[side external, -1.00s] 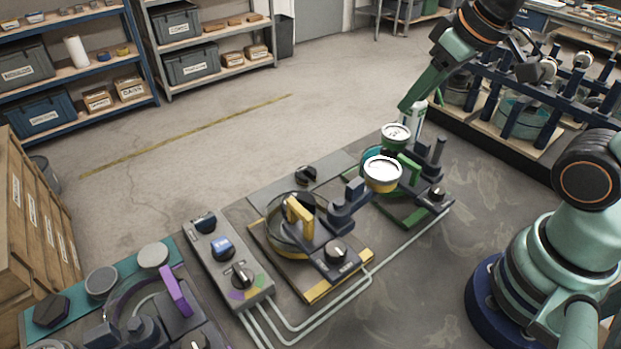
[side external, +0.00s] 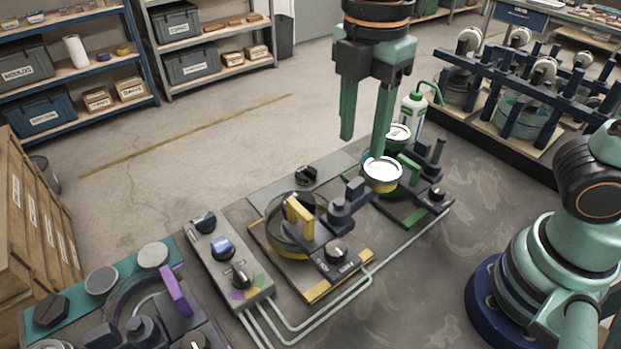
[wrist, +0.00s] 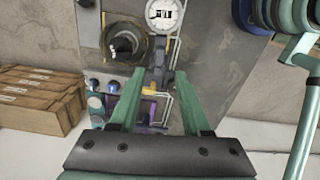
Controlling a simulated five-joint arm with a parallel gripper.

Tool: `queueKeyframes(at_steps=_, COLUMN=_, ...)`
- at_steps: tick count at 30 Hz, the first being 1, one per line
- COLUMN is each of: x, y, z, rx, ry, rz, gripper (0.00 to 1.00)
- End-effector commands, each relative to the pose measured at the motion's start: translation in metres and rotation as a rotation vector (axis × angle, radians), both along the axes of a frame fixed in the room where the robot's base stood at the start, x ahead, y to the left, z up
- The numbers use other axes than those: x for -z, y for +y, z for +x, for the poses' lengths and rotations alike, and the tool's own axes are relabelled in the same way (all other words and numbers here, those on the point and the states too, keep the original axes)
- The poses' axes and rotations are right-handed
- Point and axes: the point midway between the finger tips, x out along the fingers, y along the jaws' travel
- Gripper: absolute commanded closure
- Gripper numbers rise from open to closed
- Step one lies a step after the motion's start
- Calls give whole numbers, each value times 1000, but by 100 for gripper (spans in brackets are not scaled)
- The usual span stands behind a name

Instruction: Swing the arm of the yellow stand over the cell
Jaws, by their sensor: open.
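The yellow stand (side external: 322,290) has yellow edging, an upright yellow paddle (side external: 300,222) and a dark arm (side external: 350,200). The arm reaches to the upper right and ends in a round white-faced head with a yellow rim (side external: 383,172). The head is away from the round cell (side external: 283,240), which sits at the left of the stand; the paddle partly hides it. My gripper (side external: 363,146) is open, fingers pointing down, above and behind the head; the right fingertip overlaps its edge, and contact cannot be told. In the wrist view the head (wrist: 165,15) lies beyond the fingertips (wrist: 158,78).
A green stand (side external: 408,215) is close behind the head, with a bottle (side external: 412,115) beyond. A control box with knobs (side external: 228,262) and a purple-paddled stand (side external: 178,292) are at left. A dark rack (side external: 510,90) is at right. Pale pipes (side external: 345,300) run along the bench.

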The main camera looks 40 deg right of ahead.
Motion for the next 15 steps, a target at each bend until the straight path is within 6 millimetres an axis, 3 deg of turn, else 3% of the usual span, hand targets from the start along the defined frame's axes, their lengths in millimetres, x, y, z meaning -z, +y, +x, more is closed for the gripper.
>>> queueKeyframes(at_steps=6, x=44, y=-1, z=-1, rx=2, ry=5, rz=-3, gripper=52)
queueKeyframes(at_steps=15, x=79, y=-1, z=0, rx=3, ry=1, rz=0, gripper=52)
